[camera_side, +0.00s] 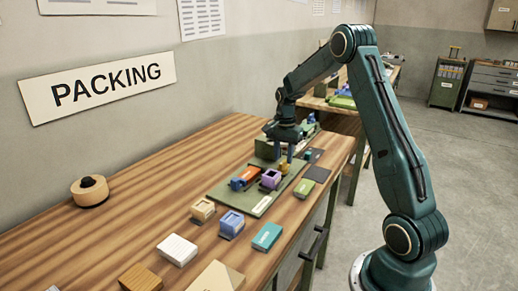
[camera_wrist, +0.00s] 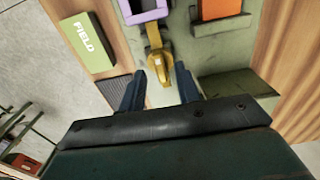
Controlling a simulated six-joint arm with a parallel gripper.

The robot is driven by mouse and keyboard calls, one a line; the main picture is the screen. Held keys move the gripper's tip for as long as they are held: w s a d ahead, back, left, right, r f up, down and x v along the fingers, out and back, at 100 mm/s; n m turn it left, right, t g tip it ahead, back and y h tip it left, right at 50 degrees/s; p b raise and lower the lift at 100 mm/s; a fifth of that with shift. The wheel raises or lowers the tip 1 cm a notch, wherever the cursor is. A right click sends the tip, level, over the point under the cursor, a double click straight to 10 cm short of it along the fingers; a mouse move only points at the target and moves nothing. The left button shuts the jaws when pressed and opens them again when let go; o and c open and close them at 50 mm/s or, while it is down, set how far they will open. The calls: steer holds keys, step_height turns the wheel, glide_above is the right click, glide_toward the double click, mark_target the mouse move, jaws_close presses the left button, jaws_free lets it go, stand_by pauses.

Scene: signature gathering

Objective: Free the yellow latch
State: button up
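The yellow latch (camera_wrist: 156,45) is a small yellow piece with an upright part and a longer tail, on a green board (camera_side: 262,207). In the side view the yellow latch (camera_side: 284,168) shows small, just below my gripper. My gripper (camera_wrist: 161,92) points down with its two dark blue fingers apart. The latch's tail lies near the gap between the fingers in the wrist view; I cannot tell whether they touch it. My gripper (camera_side: 284,154) also shows over the board's far end in the side view. Nothing is visibly held.
A purple frame (camera_side: 271,179) and an orange block (camera_side: 245,174) stand close to the latch. A green box marked FIELD (camera_wrist: 82,42) lies beside the board. Several small boxes lie nearer, including a teal one (camera_side: 267,237). The left tabletop is mostly clear.

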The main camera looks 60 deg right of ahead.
steer(key=shift+f, duration=0.85)
jaws_close()
